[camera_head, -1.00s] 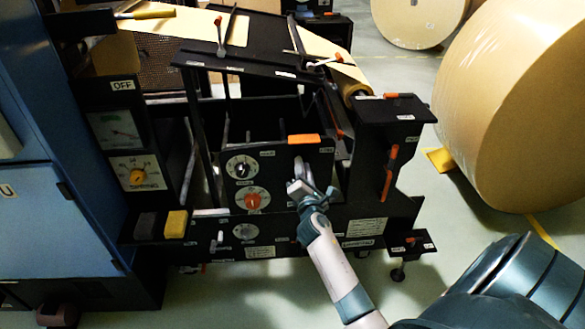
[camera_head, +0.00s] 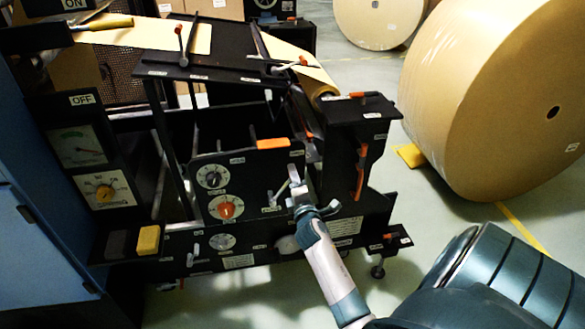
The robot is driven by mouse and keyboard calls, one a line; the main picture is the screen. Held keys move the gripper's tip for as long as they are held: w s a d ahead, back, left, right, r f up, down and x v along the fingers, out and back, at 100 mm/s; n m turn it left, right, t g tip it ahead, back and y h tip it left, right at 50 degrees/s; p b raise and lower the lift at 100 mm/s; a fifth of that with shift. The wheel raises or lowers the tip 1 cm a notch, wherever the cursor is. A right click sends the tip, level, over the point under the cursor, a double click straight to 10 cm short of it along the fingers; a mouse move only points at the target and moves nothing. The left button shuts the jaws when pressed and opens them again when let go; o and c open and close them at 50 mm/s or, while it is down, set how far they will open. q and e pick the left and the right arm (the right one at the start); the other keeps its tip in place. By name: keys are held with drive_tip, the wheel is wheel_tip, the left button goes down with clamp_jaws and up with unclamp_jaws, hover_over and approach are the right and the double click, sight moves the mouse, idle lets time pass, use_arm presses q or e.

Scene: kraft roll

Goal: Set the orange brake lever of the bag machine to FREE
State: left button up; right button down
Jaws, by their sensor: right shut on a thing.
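On the bag machine's dark front panel (camera_head: 254,170), a small pale lever shaft (camera_head: 279,192) leans up and to the right. Its upper end meets the fingers of my right gripper (camera_head: 294,178), which is shut at the panel's right edge. The fingers hide that end, so I see no orange on it and cannot read its position labels. I take it for the brake lever. A separate upright orange handle (camera_head: 360,172) stands on the block to the right, apart from the gripper. My left gripper is not in view.
An orange knob (camera_head: 226,207) and a black dial (camera_head: 212,176) sit left of the gripper. An orange bar (camera_head: 272,143) lies along the panel top. A large kraft roll (camera_head: 490,90) stands on the right, with open floor below it.

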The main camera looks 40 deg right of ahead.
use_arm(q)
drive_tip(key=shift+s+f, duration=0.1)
use_arm(e)
drive_tip(key=shift+a+f, duration=0.15)
drive_tip(key=shift+a, duration=0.1)
drive_tip(key=c, duration=1.7)
unclamp_jaws()
drive_tip(key=shift+w, duration=0.1)
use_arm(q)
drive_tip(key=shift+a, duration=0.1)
use_arm(e)
drive_tip(key=shift+s+a, duration=0.15)
drive_tip(key=shift+s, duration=0.3)
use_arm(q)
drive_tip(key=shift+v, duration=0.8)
use_arm(e)
drive_tip(key=v, duration=1.6)
drive_tip(key=shift+s+a, duration=0.15)
drive_tip(key=shift+s, duration=0.1)
